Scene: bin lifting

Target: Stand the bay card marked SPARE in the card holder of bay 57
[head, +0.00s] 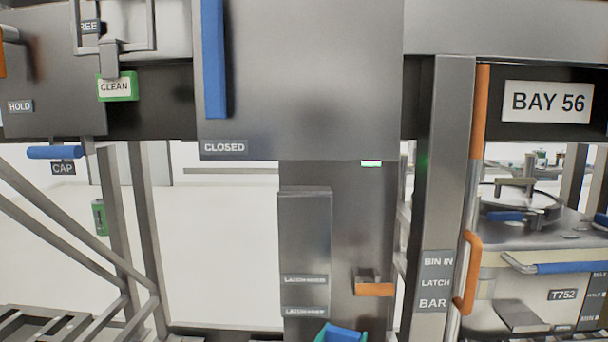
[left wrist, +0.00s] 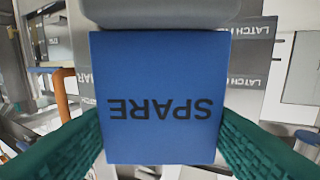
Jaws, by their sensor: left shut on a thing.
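The SPARE card is a blue plate with dark lettering, upside down in the left wrist view (left wrist: 160,100). My left gripper (left wrist: 160,135) has its green fingers on either side of the card and is shut on it. In the head view, my left gripper (head: 342,330) shows only at the bottom edge, with the card's blue top (head: 344,335) between its fingertips. It is below the grey column with the latch labels. No sign reading bay 57 shows, and I cannot identify its card holder. My right gripper is not in view.
A BAY 56 sign (head: 547,102) hangs at the right above a bin marked T752 (head: 563,295). A green-edged CLEAN card (head: 117,87) hangs upper left. A grey CLOSED panel (head: 300,80), an orange handle (head: 468,272) and an orange latch tab (head: 374,289) stand around the column.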

